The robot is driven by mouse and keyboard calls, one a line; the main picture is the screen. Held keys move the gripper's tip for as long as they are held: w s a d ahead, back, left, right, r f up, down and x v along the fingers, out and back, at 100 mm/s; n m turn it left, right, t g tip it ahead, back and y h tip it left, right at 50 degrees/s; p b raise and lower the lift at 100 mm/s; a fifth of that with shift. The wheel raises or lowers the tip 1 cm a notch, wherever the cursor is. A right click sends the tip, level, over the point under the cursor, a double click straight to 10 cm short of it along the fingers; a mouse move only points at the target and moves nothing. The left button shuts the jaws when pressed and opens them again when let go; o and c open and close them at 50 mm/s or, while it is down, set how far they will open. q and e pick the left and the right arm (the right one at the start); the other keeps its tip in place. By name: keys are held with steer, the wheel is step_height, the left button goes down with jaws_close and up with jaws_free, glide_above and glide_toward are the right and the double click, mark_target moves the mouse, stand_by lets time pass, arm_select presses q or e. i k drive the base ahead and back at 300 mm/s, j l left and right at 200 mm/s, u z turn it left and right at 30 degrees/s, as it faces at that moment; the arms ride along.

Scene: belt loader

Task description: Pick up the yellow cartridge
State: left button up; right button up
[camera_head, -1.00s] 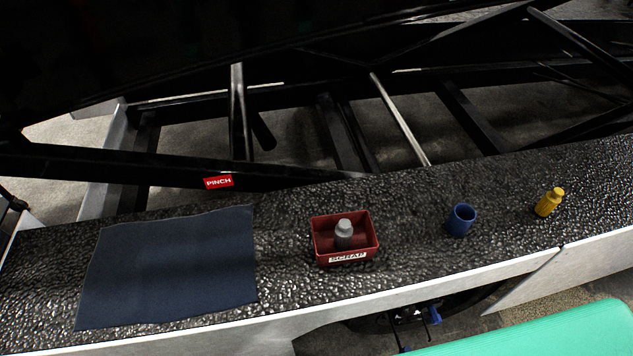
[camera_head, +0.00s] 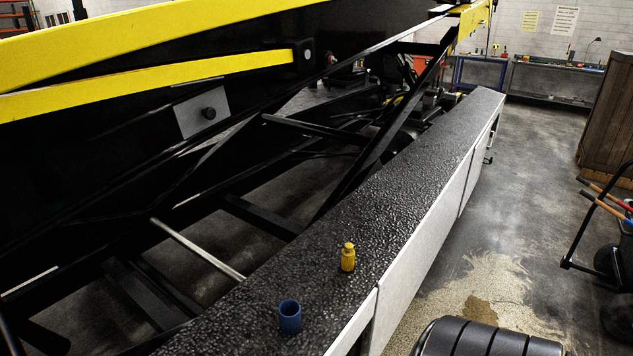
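The yellow cartridge (camera_head: 348,257) stands upright on the black textured deck (camera_head: 400,196) of the loader, near the deck's right edge. A blue cup (camera_head: 290,316) stands on the same deck, nearer to me and to the left of the cartridge, apart from it. Neither of my grippers shows in the head view. Nothing touches the cartridge.
The loader's dark frame and yellow beams (camera_head: 160,83) rise along the left. Open concrete floor (camera_head: 530,205) lies to the right, with a hand cart (camera_head: 600,230) and a brown wooden cabinet (camera_head: 610,115). A black ribbed object (camera_head: 485,338) is at the bottom.

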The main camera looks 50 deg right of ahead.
mark_target(348, 253)
steer(key=z, duration=1.85)
steer(key=i+l, duration=0.1)
steer(key=l, duration=0.15)
steer(key=i+l+u, duration=0.15)
steer(key=l, duration=0.15)
steer(key=i+l, duration=0.1)
steer(key=l, duration=0.15)
steer(key=u, duration=0.05)
